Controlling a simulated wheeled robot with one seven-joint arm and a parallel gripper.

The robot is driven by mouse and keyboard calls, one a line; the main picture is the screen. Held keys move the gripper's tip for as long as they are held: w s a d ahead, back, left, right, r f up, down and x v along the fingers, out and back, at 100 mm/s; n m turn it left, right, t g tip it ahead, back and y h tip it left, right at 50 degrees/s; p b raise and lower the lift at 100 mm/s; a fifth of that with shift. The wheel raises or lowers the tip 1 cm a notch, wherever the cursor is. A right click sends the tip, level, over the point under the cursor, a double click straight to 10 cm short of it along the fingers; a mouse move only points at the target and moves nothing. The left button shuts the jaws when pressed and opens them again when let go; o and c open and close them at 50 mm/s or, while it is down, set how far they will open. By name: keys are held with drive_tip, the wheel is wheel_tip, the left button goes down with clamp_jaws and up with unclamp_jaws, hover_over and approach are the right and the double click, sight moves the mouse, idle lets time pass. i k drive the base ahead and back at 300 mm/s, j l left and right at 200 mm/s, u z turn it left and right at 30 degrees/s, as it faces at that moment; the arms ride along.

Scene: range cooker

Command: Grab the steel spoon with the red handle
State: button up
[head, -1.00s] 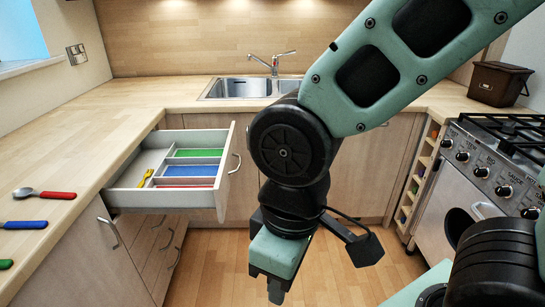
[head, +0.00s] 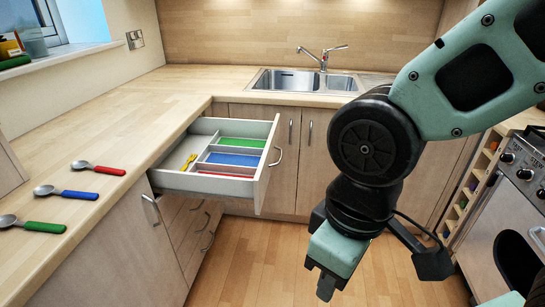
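The steel spoon with the red handle (head: 97,168) lies on the left wooden counter, nearest the open drawer of the three spoons there. Its bowl points left and its handle points right. My gripper (head: 326,287) hangs low over the floor, right of the drawer, well apart from the spoon and pointing down. Its fingers are small and seen from the side, so I cannot tell whether they are open or shut. I see nothing held in it.
A blue-handled spoon (head: 66,192) and a green-handled spoon (head: 32,225) lie nearer me. An open drawer (head: 262,187) with coloured compartments and a yellow utensil (head: 188,161) juts out between counter and arm. The sink (head: 287,80) is behind; the cooker (head: 525,185) is right.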

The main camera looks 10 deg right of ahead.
sight(78, 165)
drive_tip(key=i+j+z, duration=0.2)
drive_tip(key=i+j, duration=0.9)
drive_tip(key=i, duration=0.1)
